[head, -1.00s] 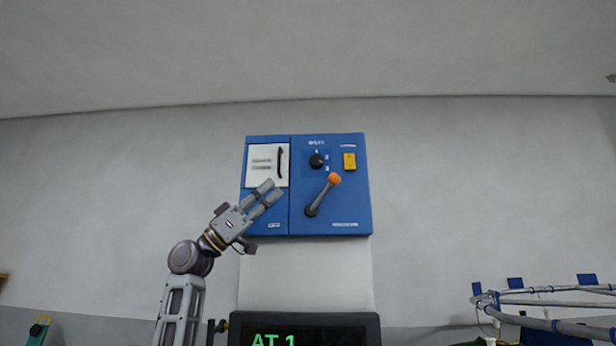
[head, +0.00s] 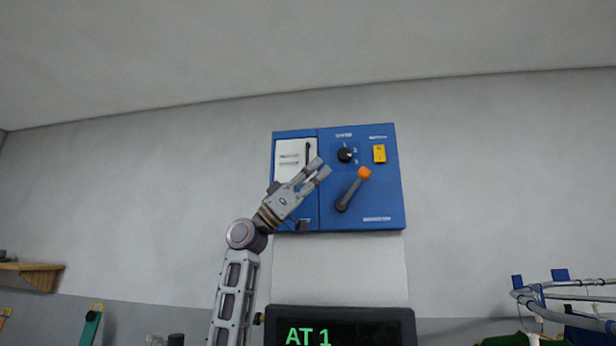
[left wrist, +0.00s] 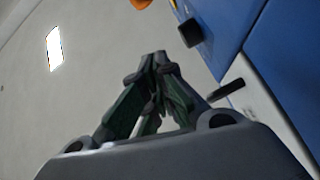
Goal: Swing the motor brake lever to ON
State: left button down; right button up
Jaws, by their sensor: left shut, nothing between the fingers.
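The motor brake lever (head: 350,192) is a dark grey arm with an orange knob (head: 364,173), on the front of a blue wall box (head: 389,197). It leans up and to the right. In the left wrist view part of an orange knob (left wrist: 141,3) shows at the top edge. My left gripper (head: 320,167) is in front of the box, left of the lever and apart from it in the picture. In the left wrist view its fingers (left wrist: 155,62) meet at the tips, shut and empty. The lettering by the lever is too small to read. My right gripper is not in view.
A black rotary knob (head: 346,155) and a yellow switch (head: 379,153) sit above the lever. A white panel with a black handle (head: 308,152) is at the box's left. A dark display (head: 370,326) reading "AT 1" stands below. Blue-capped rails (head: 560,296) are at lower right.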

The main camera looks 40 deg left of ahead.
aim_at(353, 190)
pick_arm(q)
jog(key=shift+w+d+r+p, duration=0.15)
jog(key=shift+w+d+p, duration=0.3)
jog(key=shift+w+d, duration=0.65)
jog(key=shift+w+d+r+p, duration=0.15)
jog(key=shift+w+d+p, duration=0.3)
jog(key=shift+w+d, duration=0.6)
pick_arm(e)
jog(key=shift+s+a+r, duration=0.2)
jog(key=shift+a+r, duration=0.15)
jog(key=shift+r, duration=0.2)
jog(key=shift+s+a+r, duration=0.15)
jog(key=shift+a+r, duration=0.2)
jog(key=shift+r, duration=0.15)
pick_arm(q)
jog(key=shift+d, duration=0.2)
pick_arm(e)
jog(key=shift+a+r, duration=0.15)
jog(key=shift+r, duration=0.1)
pick_arm(q)
jog(key=shift+w+d+g+y+p, duration=0.1)
jog(key=shift+g+y+p, duration=0.2)
jog(key=shift+p, duration=0.15)
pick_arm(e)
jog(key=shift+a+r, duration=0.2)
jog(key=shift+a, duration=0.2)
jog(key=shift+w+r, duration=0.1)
